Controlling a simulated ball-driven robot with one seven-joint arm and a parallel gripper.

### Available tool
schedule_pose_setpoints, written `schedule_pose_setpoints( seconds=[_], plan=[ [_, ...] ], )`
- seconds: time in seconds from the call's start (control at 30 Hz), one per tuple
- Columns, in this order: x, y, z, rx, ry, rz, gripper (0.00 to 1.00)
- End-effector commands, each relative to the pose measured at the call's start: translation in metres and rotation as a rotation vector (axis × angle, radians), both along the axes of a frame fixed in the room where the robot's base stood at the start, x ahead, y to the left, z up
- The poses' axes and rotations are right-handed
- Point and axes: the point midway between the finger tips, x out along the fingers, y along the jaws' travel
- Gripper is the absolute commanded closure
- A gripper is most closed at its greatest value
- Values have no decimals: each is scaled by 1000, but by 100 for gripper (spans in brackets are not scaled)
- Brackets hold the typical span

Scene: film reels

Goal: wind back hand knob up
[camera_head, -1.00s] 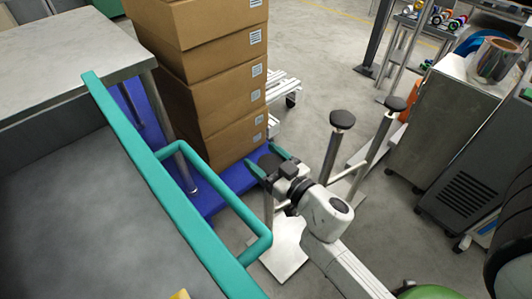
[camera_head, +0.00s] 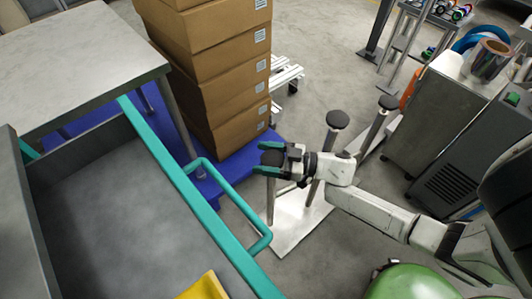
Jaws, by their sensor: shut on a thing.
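Three posts with round black hand knobs stand between the cart and the grey cabinets. My gripper (camera_head: 268,158), with teal fingers, is shut on the nearest, left-hand knob (camera_head: 272,158), one finger on each side of it. The grey post (camera_head: 270,203) under this knob stands upright on a pale base plate (camera_head: 298,225). The middle knob (camera_head: 338,119) and the right-hand knob (camera_head: 389,102) are free of the gripper. My arm reaches in from the right, and my wrist partly hides the middle post.
A grey cart with a teal rail and handle (camera_head: 238,205) is close on the left, a yellow thing (camera_head: 205,288) inside it. Stacked cardboard boxes (camera_head: 228,95) stand behind on a blue pallet. Grey cabinets (camera_head: 430,120) stand at right. A green rounded thing (camera_head: 410,282) is at the bottom.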

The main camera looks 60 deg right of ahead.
Motion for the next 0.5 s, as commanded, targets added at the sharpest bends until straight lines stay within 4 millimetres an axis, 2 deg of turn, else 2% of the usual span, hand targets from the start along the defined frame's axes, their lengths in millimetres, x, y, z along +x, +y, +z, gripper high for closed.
schedule_pose_setpoints(
  seconds=[0.03,0.1,0.5],
  plan=[
    [-1,1,-7,-5,14,34,57],
    [-1,2,-8,-7,15,79,60],
    [-3,4,-7,-4,13,262,61]
  ],
)
